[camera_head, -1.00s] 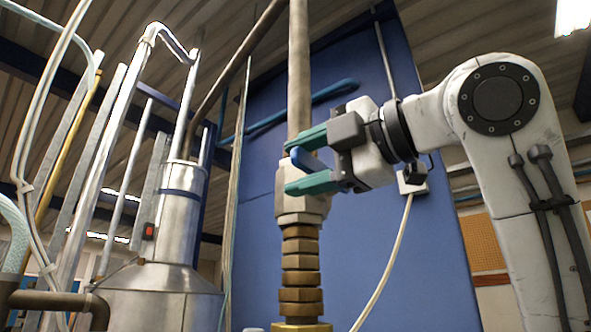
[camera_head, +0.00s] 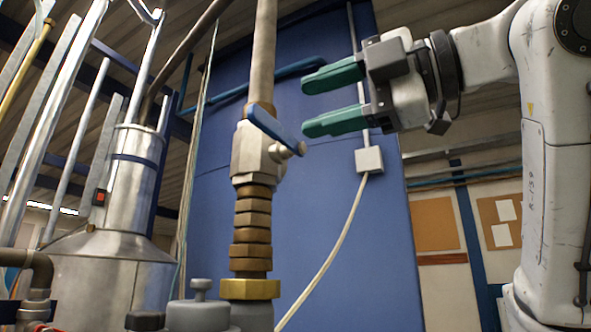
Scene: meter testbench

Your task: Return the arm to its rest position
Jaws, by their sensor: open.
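My gripper (camera_head: 333,98) is in the upper middle of the head view, with two green fingers pointing left. The fingers are apart and nothing is between them. A valve (camera_head: 253,153) with a blue lever handle (camera_head: 274,130) stands to the left of the fingertips on a vertical pipe. A visible gap separates the fingertips from the lever. The lever slants from upper left down to the right. My white arm reaches in from the right side.
Brass fittings (camera_head: 253,229) run below the valve to a grey meter body (camera_head: 198,314). A steel vessel (camera_head: 110,270) with pipes stands at the left. A blue panel (camera_head: 340,235) with a white junction box (camera_head: 369,160) and cable is behind. Open space lies below my gripper.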

